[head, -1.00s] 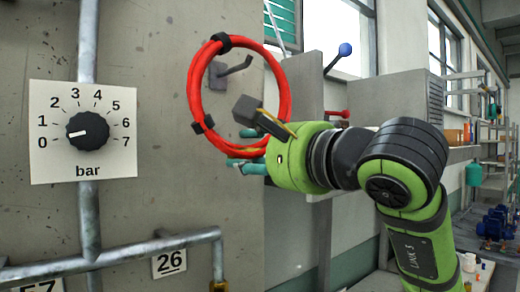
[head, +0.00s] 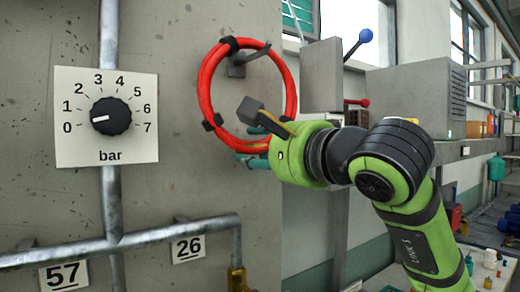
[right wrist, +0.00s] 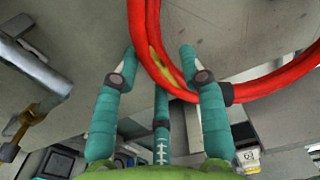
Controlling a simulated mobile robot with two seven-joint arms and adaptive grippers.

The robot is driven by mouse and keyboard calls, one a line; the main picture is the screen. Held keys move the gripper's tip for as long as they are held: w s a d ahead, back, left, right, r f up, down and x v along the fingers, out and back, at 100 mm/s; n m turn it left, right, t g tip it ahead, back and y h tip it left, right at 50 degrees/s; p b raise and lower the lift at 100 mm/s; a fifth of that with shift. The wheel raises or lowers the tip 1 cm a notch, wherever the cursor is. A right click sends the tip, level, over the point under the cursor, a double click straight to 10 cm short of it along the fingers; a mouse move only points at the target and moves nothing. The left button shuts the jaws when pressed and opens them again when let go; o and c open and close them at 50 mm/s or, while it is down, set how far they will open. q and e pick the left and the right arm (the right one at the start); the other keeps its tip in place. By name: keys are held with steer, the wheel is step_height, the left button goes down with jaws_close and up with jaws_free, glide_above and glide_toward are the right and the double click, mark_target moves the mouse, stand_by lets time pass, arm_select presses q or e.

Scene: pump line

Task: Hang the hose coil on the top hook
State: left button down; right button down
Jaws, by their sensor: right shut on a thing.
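The red hose coil (head: 205,90) is a ring with black bands, held upright before the grey wall panel in the head view. A grey metal hook (head: 247,58) shows just below the coil's top band, its arm slanting up right across the upper part of the ring. I cannot tell whether the hose touches it. My right gripper (head: 250,158) is shut on the coil's lower edge, its teal fingers partly hidden behind the green wrist. In the right wrist view, the fingers (right wrist: 160,68) stand around the red hose (right wrist: 145,45). My left gripper is not in view.
A pressure dial (head: 110,116) and a vertical pipe (head: 111,205) are on the wall at left. A horizontal pipe (head: 130,240) with number plates runs below the coil. A blue-knobbed lever (head: 365,36) and a red-handled one (head: 358,102) stand right of the coil.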

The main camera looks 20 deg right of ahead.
steer(key=shift+r, duration=0.1)
steer(key=c, duration=0.6)
jaws_free()
steer(key=shift+c, duration=0.2)
